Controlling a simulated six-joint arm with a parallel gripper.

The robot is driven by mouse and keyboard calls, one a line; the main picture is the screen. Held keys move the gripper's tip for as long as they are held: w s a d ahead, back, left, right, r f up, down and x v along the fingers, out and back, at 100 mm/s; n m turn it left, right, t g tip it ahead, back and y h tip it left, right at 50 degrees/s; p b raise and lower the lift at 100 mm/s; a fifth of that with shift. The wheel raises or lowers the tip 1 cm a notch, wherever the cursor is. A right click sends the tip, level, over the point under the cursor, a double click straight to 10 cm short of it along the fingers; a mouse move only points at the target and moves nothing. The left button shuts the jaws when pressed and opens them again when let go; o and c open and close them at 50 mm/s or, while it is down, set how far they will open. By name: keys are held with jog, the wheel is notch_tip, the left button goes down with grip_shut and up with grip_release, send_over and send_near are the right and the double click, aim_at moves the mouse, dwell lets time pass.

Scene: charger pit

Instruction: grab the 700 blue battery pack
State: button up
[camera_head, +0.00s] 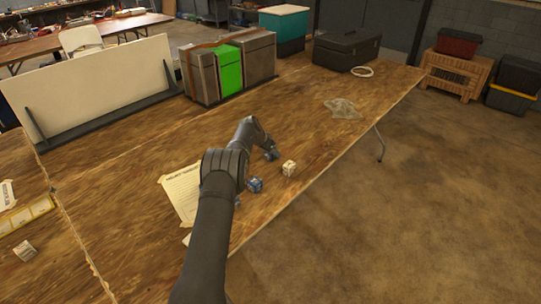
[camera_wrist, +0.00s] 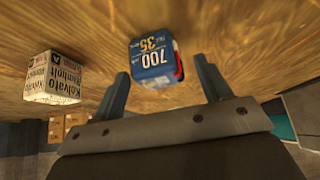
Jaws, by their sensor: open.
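The blue battery pack (camera_wrist: 152,62) shows the number 700 on its label in the wrist view, with a red and black edge at its right. It lies in the space between the two fingers of my gripper (camera_wrist: 160,70), which is open and empty. How far the fingertips are from it is hard to tell. In the head view a small blue block (camera_head: 255,185), which looks like this pack, stands on the wooden table beside my arm. My gripper (camera_head: 271,155) is just beyond it there, partly hidden by my arm.
A white printed block (camera_wrist: 52,78) stands close beside the pack; the head view shows it to the right (camera_head: 289,168). A paper sheet (camera_head: 180,195) lies left of my arm. The table (camera_head: 120,240) is clear between these.

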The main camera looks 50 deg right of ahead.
jog(key=shift+d+f, duration=0.3)
jog(key=shift+f, duration=0.2)
jog(key=c, duration=1.3)
jog(key=shift+r, duration=0.1)
